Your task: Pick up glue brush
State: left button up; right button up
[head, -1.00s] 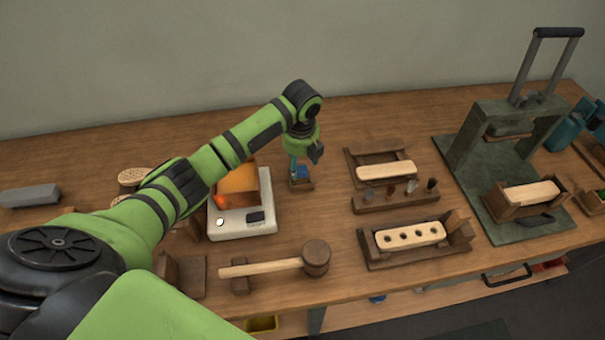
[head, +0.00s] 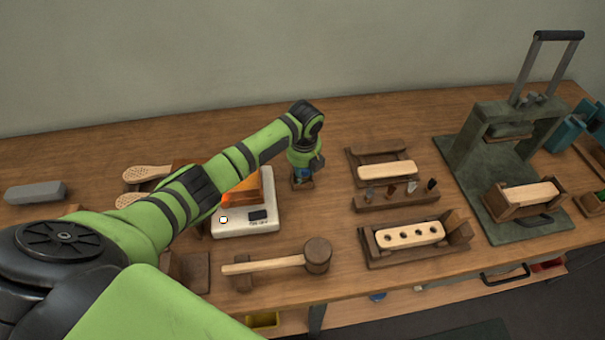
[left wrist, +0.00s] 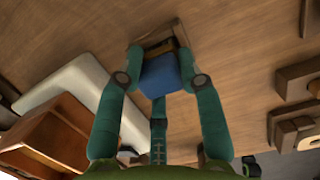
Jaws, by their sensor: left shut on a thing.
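The glue brush (left wrist: 165,80) shows as a blue block-like handle in the left wrist view. In the head view the same gripper (head: 306,168) is low over the table, just right of the scale. A small wooden holder (left wrist: 166,35) stands at the brush, and its dark base (head: 302,184) shows under the gripper in the head view. The brush's lower end is hidden, and I cannot tell whether it is clear of the holder. My right gripper is not in view.
A white scale (head: 240,228) with an orange-brown box (head: 244,190) stands close left of the gripper. A mallet (head: 316,257) lies in front. Wooden racks with brush blocks (head: 386,170) stand to the right, then a green press (head: 510,125). The table behind the gripper is clear.

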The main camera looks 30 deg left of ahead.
pick_arm(q)
jog(key=shift+a+r, duration=0.1)
jog(key=shift+w+r, duration=0.15)
jog(key=shift+r, duration=0.4)
notch_tip(320, 180, up, 3)
jog(key=shift+f+b, duration=0.1)
jog(key=shift+b, duration=0.45)
grip_shut()
jog(key=w+d+r+b, duration=0.3)
jog(key=d+r, duration=0.4)
jog(key=d, duration=0.4)
jog(key=shift+w, duration=0.35)
jog(key=shift+o, duration=1.1)
grip_release()
jog(key=shift+c, duration=1)
